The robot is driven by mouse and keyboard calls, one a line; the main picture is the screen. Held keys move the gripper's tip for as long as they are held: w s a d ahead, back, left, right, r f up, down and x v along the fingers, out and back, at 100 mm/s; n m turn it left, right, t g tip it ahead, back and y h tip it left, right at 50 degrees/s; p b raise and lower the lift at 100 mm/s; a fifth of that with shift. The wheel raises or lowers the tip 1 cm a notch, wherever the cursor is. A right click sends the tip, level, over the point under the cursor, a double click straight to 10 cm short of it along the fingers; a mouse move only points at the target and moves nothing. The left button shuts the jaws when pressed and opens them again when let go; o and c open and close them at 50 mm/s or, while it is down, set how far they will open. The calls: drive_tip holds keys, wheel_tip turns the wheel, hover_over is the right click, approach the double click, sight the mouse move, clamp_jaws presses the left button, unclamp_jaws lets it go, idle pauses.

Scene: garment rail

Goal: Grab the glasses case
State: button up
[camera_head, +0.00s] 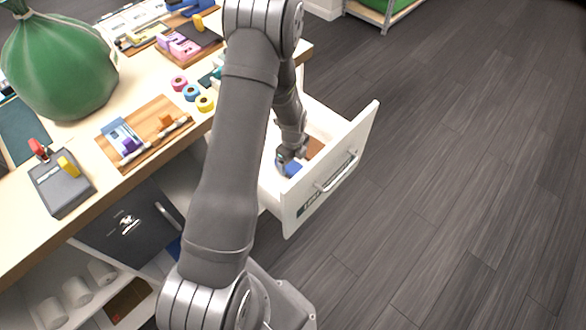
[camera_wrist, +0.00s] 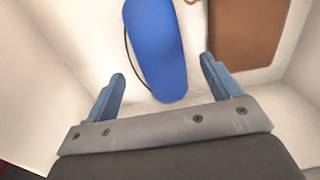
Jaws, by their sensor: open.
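The blue glasses case (camera_wrist: 156,50) lies in the open white drawer, long and rounded, with a thin dark cord along its left side in the wrist view. A blue part of it also shows in the head view (camera_head: 293,168), partly hidden by my gripper. My gripper (camera_wrist: 163,84) is open, with its two blue-grey fingers apart. The near end of the case shows between the fingertips, and I cannot tell the height gap. Nothing is held.
A brown flat item (camera_wrist: 248,35) lies right of the case in the drawer. The drawer walls (camera_head: 335,175) stand close around my gripper. The counter (camera_head: 75,215) at left holds a green bag (camera_head: 60,65), tape rolls and a grey box with levers (camera_head: 60,187).

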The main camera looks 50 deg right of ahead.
sight(293, 166)
drive_tip(key=shift+f, duration=2.2)
drive_tip(key=c, duration=1.1)
drive_tip(key=shift+r, duration=0.1)
